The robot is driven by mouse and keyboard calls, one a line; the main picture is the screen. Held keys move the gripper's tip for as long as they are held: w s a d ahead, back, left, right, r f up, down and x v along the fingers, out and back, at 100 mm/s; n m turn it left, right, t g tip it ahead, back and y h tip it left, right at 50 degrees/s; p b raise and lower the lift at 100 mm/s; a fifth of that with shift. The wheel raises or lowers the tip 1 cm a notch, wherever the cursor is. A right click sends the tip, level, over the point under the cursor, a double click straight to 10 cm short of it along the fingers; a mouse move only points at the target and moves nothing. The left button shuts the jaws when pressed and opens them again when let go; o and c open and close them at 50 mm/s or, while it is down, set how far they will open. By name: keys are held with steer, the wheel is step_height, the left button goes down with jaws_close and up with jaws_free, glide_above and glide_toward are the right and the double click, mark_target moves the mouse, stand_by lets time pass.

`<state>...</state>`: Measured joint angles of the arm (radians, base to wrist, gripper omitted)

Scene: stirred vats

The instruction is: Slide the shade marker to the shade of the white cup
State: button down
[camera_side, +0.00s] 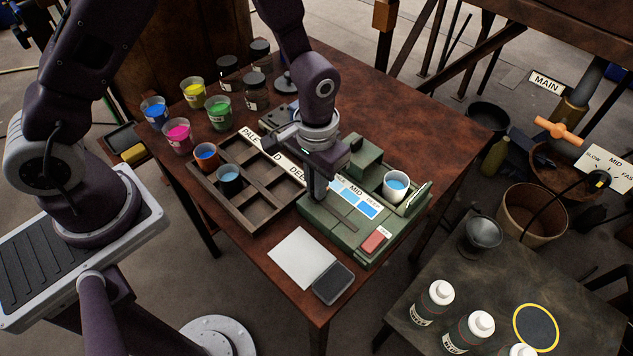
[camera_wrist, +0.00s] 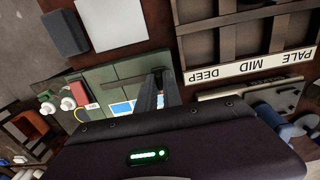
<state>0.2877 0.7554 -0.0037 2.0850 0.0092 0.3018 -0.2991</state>
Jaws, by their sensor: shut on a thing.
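The white cup (camera_side: 396,187) stands at the right of the green shade device (camera_side: 345,238) and holds light blue liquid. My gripper (camera_side: 318,196) points down at the left end of the device's slot, shut on the shade marker, which the fingers hide. In the wrist view the closed fingertips (camera_wrist: 158,78) meet the end of the slot (camera_wrist: 130,82), and blue swatches (camera_wrist: 122,108) show beside them.
A wooden tray (camera_side: 262,222) labelled PALE, MID, DEEP holds two cups at the left. Several colour cups and dark jars stand behind it. A red button (camera_side: 374,241) is on the device's front. A white sheet (camera_side: 301,257) and a dark pad (camera_side: 333,284) lie in front.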

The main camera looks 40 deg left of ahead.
steer(key=shift+d, duration=0.1)
steer(key=d, duration=0.4)
steer(key=shift+d, duration=0.2)
steer(key=c, duration=1.5)
jaws_free()
step_height(320, 180, up, 7)
steer(key=shift+a+r, duration=0.1)
steer(key=shift+r, duration=0.1)
